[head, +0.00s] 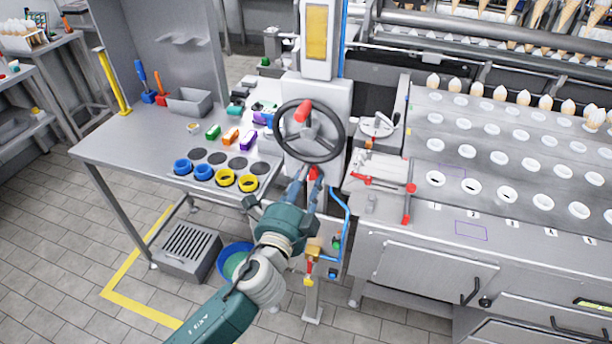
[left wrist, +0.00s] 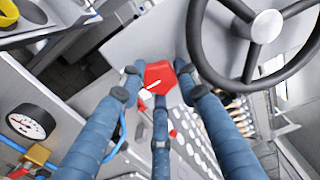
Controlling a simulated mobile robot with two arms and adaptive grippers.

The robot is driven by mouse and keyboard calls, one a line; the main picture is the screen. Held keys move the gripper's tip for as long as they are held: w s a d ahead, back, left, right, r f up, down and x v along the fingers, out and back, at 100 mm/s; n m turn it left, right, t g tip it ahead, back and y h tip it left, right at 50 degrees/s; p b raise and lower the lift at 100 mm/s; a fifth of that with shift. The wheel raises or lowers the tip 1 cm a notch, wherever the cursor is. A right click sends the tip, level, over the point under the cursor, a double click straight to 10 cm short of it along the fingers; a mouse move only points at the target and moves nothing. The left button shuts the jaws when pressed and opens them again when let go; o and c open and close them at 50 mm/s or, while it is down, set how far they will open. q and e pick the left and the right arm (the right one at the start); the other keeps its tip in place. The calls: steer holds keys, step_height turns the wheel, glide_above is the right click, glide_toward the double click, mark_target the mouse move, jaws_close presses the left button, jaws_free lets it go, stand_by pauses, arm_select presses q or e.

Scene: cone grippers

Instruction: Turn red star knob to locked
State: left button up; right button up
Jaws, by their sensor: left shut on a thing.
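The red star knob (left wrist: 160,76) is on the machine's front, below the black handwheel (head: 308,131). In the head view only a small red part of the knob (head: 315,172) shows, the rest hidden by my fingers. My left gripper (head: 309,178) reaches up to it from below. In the left wrist view the blue fingers of my left gripper (left wrist: 161,82) are closed around the knob, one on each side and one below. A white pointer mark shows on the knob's face. I cannot read a locked label. My right gripper is not in view.
The handwheel (left wrist: 262,28) is close above and right of my fingers. A blue hose (head: 345,215) and a round gauge (left wrist: 27,122) are nearby. A steel table (head: 120,150) with colored cups stands left; a cone-tray machine (head: 450,215) stands right.

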arm_select(q)
steer(key=shift+s+d+r, duration=0.1)
steer(key=shift+d+r, duration=0.1)
steer(key=shift+d, duration=0.05)
steer(key=o, duration=1.1)
steer(key=shift+o, duration=0.2)
steer(key=shift+d+f, duration=0.1)
steer(key=shift+d, duration=0.1)
steer(key=shift+s+a+f, duration=0.2)
steer(key=shift+s+a, duration=0.15)
steer(key=shift+s, duration=0.15)
steer(key=v, duration=1.1)
steer(key=shift+d+r, duration=0.15)
steer(key=shift+r, duration=0.05)
